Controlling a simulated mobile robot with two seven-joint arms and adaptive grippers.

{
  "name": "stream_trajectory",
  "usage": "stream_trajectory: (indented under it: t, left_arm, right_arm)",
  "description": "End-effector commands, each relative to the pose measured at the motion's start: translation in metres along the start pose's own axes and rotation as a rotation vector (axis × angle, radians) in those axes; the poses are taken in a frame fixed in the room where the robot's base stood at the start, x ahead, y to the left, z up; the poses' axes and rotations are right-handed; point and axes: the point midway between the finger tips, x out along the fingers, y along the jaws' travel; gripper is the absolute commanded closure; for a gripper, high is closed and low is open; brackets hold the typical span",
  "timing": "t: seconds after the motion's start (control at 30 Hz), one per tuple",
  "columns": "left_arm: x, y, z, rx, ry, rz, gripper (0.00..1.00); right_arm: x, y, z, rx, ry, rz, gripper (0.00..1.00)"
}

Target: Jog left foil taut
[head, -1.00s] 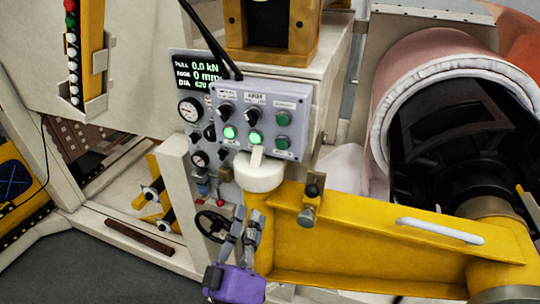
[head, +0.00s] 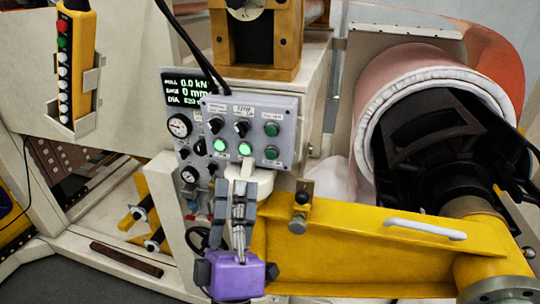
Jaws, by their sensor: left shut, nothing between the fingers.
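A grey control box (head: 252,108) with labelled dark knobs and green buttons is mounted on the machine. Its two lower-left buttons (head: 233,147) are lit green; the two at right are unlit. A black display (head: 188,90) behind it reads pull 0.0 kN, edge 0 mm and a diameter of about 620. My left gripper (head: 241,186), with a purple body, points up just below the box, its fingers shut and empty. It overlaps the white round mount (head: 263,185); contact cannot be told. Copper foil (head: 480,42) shows at the upper right. My right gripper is out of view.
A yellow arm (head: 370,245) with a white handle (head: 425,229) crosses the lower right. A large wrapped roll (head: 400,80) with a dark core stands behind it. A yellow pendant (head: 80,60) hangs at upper left. Gauges (head: 180,125) sit left of the box.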

Motion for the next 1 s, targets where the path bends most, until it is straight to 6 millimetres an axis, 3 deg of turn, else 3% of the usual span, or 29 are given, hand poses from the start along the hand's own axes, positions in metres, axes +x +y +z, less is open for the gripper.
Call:
stream_trajectory:
  t: [0.57, 1.0]
  left_arm:
    - [0.05, -0.037, 0.038, -0.001, -0.002, -0.001, 1.0]
    - [0.057, -0.042, 0.042, 0.0, -0.001, -0.001, 1.0]
  right_arm:
    - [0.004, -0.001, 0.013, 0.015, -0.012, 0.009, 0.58]
    - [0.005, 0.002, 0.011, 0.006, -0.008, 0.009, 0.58]
